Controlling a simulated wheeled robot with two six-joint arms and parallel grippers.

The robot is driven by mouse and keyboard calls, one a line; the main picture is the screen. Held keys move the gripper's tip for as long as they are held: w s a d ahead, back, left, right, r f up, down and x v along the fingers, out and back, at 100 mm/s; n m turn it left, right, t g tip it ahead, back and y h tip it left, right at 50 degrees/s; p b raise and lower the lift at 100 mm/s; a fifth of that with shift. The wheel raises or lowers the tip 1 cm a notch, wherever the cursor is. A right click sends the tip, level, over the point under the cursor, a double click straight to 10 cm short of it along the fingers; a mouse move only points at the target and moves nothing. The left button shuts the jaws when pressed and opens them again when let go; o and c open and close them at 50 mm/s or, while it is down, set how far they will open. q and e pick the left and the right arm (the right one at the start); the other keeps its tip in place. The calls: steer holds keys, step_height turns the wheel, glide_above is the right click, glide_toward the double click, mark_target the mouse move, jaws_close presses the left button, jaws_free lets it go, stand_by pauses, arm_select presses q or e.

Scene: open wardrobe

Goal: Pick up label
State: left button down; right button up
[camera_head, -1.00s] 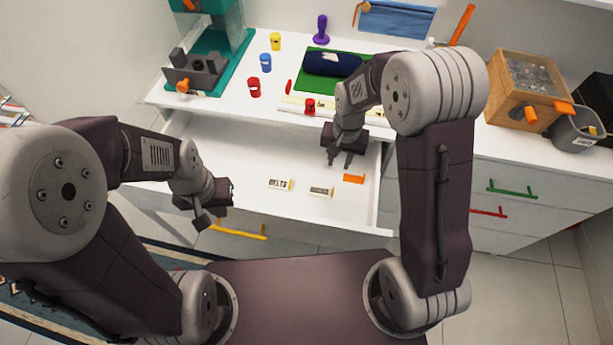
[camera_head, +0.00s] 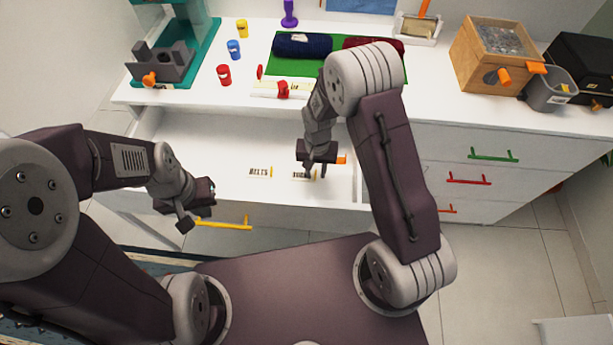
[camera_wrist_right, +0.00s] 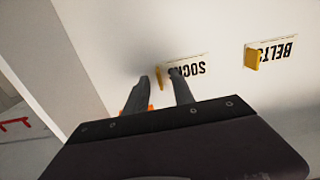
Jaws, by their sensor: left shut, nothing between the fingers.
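A white label reading SOCKS (camera_wrist_right: 192,67) with a yellow tab (camera_wrist_right: 159,77) lies in the open white drawer (camera_head: 215,150). A second label reading BELTS (camera_head: 259,171) lies to its left in the head view, and it also shows in the right wrist view (camera_wrist_right: 278,52). My right gripper (camera_wrist_right: 160,80) is open and points down over the SOCKS label. Its fingertips are apart, one on each side of the yellow tab; I cannot tell whether they touch it. My left gripper (camera_head: 198,202) is shut and empty, in front of the drawer at left.
An orange piece (camera_head: 341,160) lies beside my right gripper in the drawer. The yellow drawer handle (camera_head: 222,223) is near my left gripper.

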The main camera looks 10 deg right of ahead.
steer(key=shift+s, duration=0.1)
jaws_close()
